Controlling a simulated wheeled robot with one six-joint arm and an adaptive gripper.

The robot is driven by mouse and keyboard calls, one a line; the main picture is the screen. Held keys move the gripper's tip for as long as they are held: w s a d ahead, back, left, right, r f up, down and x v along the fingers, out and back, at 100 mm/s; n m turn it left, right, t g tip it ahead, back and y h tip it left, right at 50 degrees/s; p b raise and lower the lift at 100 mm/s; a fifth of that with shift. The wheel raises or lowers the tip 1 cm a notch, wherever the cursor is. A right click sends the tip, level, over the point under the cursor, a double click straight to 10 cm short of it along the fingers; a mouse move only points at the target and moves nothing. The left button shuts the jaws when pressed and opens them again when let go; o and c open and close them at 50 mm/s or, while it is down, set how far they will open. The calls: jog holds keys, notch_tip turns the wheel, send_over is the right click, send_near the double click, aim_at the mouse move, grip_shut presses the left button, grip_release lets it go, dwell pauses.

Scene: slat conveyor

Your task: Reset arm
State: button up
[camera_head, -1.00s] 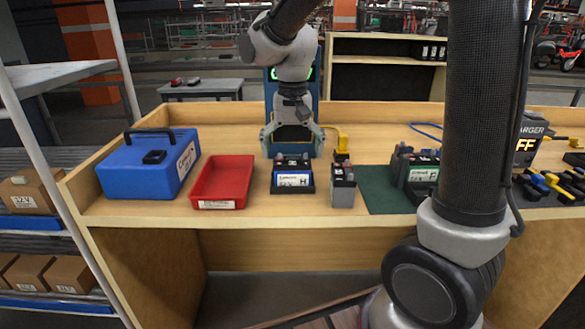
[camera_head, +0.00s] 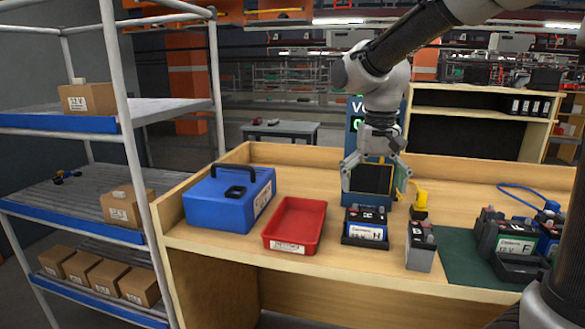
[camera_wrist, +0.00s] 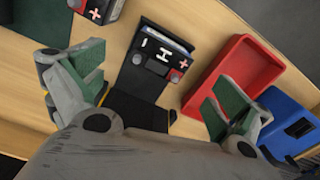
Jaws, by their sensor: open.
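My gripper (camera_head: 376,178) is open and empty above the wooden workbench, in front of the blue voltage meter stand (camera_head: 356,123). In the wrist view its two green-padded fingers (camera_wrist: 158,95) are spread wide with nothing between the pads. Below and ahead of it a battery marked H (camera_head: 366,225) sits in a black holder; it also shows in the wrist view (camera_wrist: 163,50). A grey battery (camera_head: 420,247) stands to its right, apart from the gripper. Part of the meter stand is hidden behind my gripper.
A red tray (camera_head: 318,222) and a blue box (camera_head: 216,211) stand on the left of the bench. A battery marked F (camera_head: 513,247) is at the right by a green mat (camera_head: 462,266). A shelf rack with cardboard boxes (camera_head: 87,97) stands at far left.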

jog(key=s+d+r+n+t, duration=0.1)
jog(key=s+d+t, duration=0.3)
jog(key=s+d, duration=1)
jog(key=s+r, duration=0.1)
jog(key=s, duration=0.3)
jog(key=shift+s+d, duration=0.3)
jog(key=shift+d, duration=0.05)
